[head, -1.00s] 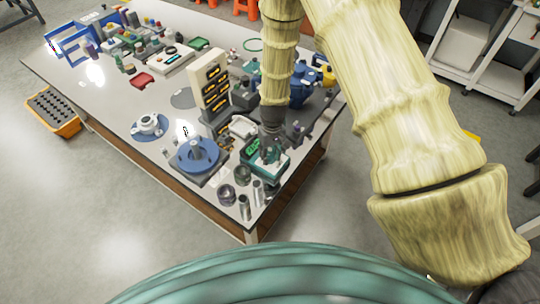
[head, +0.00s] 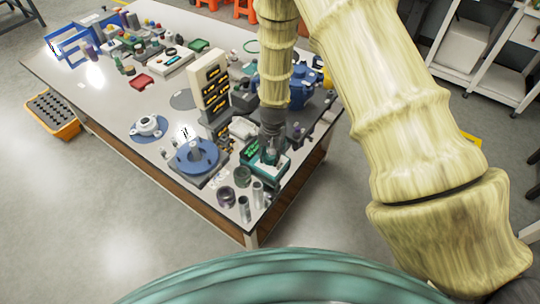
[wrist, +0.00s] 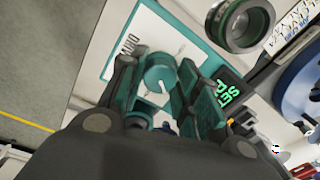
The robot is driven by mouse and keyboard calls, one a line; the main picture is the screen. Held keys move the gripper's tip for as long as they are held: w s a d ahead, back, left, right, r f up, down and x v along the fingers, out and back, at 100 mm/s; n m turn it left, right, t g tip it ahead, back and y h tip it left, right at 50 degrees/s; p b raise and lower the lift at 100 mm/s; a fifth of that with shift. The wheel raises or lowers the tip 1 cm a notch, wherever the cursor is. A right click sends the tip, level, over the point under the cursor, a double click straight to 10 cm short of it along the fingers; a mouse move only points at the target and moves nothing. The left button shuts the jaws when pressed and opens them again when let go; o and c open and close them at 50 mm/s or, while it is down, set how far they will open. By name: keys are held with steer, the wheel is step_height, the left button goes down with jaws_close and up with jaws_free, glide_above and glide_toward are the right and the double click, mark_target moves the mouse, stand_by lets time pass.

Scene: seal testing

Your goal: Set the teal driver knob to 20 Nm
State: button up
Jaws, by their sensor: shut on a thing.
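The teal driver knob (wrist: 160,76) is a round dial with a white pointer line, set on the pale panel of a teal unit (head: 262,170). My gripper (wrist: 161,84) has one dark finger on each side of the knob and is shut on it. In the head view my gripper (head: 270,146) points down onto the unit and hides the knob. A dark display (wrist: 227,91) beside the knob shows green letters starting "SET"; I cannot read a value.
Metal rings (head: 242,176) and small cylinders (head: 258,193) stand near the table's front corner. A blue round flange fixture (head: 197,157) is left of the unit. A tall cream panel (head: 211,82) stands behind.

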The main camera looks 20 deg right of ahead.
mark_target(272, 157)
stand_by(0.4)
steer(key=o, duration=1)
step_height(272, 157, up, 12)
steer(key=shift+s+d, duration=0.15)
steer(key=shift+d, duration=0.05)
stand_by(0.4)
